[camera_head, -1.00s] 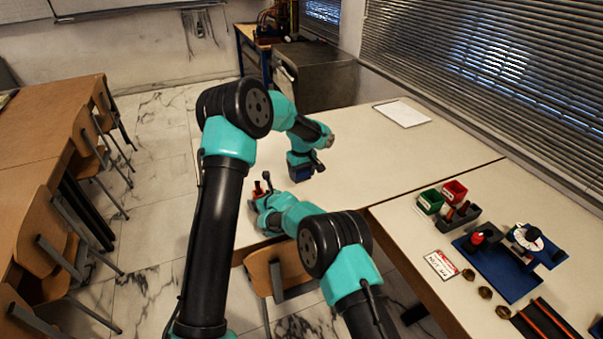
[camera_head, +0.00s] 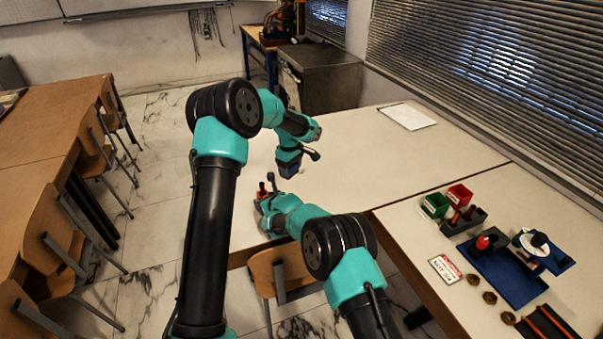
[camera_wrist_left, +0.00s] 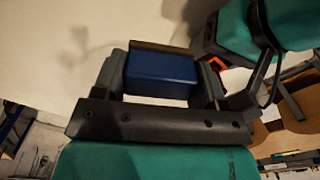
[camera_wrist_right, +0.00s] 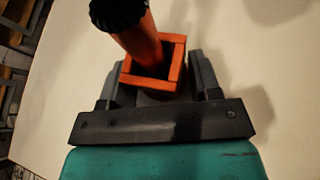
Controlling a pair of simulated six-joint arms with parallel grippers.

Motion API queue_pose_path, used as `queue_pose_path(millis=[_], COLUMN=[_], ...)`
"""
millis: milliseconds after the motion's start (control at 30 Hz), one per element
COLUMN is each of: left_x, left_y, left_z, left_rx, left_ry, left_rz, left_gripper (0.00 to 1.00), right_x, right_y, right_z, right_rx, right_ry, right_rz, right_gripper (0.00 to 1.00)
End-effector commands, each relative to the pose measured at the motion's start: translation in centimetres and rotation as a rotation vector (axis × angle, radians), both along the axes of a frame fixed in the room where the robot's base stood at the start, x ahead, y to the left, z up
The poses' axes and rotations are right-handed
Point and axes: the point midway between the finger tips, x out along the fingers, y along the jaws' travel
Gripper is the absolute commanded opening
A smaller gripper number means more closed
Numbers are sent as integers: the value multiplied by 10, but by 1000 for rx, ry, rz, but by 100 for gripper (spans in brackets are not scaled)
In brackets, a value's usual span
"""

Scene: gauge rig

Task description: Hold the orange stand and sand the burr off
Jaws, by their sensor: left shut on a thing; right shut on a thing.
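The orange stand (camera_head: 263,193) is near the front-left edge of the far table. My right gripper (camera_wrist_right: 157,78) is shut on it. In the right wrist view, the stand has a square orange frame (camera_wrist_right: 176,62) and an orange post (camera_wrist_right: 143,45) with a black ridged top (camera_wrist_right: 118,12). My left gripper (camera_head: 289,165) is shut on a dark blue block (camera_wrist_left: 160,77) with a brown edge (camera_wrist_left: 160,47). It holds the block apart from the stand, to its upper right in the head view. I cannot make out the burr.
The near right table holds a green bin (camera_head: 435,205), a red bin (camera_head: 459,195), a blue mat (camera_head: 515,282), a label card (camera_head: 445,269) and several nuts. A white sheet (camera_head: 408,116) lies on the far table. The tabletop right of my left gripper is clear.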

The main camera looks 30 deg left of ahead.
Motion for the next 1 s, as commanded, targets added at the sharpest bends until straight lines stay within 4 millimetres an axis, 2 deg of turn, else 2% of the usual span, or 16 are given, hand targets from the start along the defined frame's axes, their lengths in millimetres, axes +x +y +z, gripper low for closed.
queue_pose_path(millis=[100,267,600,667,800,1000], left_x=[-5,-11,-60,-68,-80,-93], left_y=[21,44,78,81,69,63], left_z=[7,14,37,41,42,47], left_rx=[0,0,0,0,-1,0], left_ry=[-1,-1,0,-1,0,-1], left_rz=[147,321,511,531,407,285], left_gripper=[41,41,41,41,41,41], right_x=[0,0,0,0,0,0], right_y=[0,0,0,0,0,0], right_z=[0,0,0,0,0,0], right_rx=[0,0,0,0,0,1], right_ry=[0,0,0,0,0,0], right_rz=[0,0,0,0,0,0], right_gripper=[44,44,44,44,44,44])
